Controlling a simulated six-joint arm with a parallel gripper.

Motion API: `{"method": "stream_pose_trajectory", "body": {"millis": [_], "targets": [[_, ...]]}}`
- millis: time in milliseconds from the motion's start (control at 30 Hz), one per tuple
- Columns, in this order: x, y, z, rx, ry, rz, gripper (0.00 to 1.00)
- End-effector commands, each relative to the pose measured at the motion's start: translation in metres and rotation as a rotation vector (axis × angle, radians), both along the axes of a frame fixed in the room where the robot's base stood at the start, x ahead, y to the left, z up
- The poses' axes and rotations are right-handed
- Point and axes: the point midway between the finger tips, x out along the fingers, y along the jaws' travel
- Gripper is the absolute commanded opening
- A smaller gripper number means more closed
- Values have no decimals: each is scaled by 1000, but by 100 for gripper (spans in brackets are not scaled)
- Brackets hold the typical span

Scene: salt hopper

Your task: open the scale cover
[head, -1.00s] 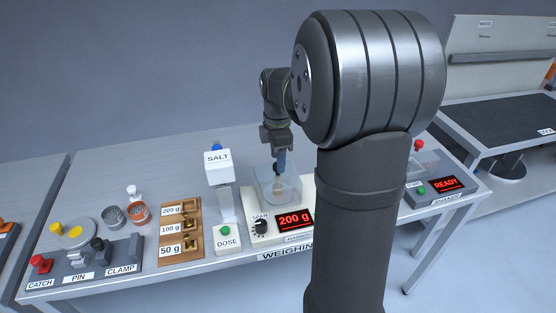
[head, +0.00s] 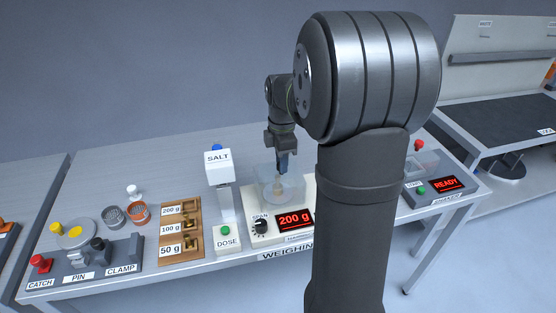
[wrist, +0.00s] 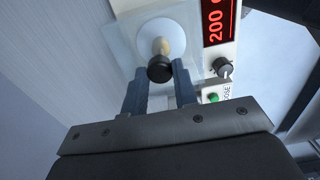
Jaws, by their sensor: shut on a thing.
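The scale (head: 258,234) stands on the bench with its red display reading 200 g. Its clear cover (head: 268,176) is a see-through box over the pan, and a brass weight (wrist: 162,45) shows through it on the round white pan. My gripper (head: 282,168) points down at the top of the cover. In the wrist view, the fingertips (wrist: 159,72) are on either side of the cover's black knob (wrist: 160,70) and shut on it. I cannot tell whether the cover is clear of the scale.
The salt hopper (head: 219,158) stands close left of the scale. Further left are the wooden weight tray (head: 168,242) and the catch, pin and clamp fixture (head: 100,272). A unit reading READY (head: 446,184) is on the right. My arm hides part of the bench.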

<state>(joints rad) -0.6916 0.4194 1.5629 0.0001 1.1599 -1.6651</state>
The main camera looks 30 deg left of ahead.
Motion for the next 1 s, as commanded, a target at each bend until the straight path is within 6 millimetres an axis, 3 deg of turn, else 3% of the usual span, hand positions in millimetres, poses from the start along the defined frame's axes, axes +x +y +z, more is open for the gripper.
{"method": "stream_pose_trajectory", "body": {"millis": [400, 867, 900, 1000], "targets": [[67, -66, 1, 1, -1, -4, 0], [75, -75, 1, 1, -2, 0, 0], [75, -75, 1, 1, -2, 0, 34], [75, -75, 1, 1, -2, 0, 48]]}}
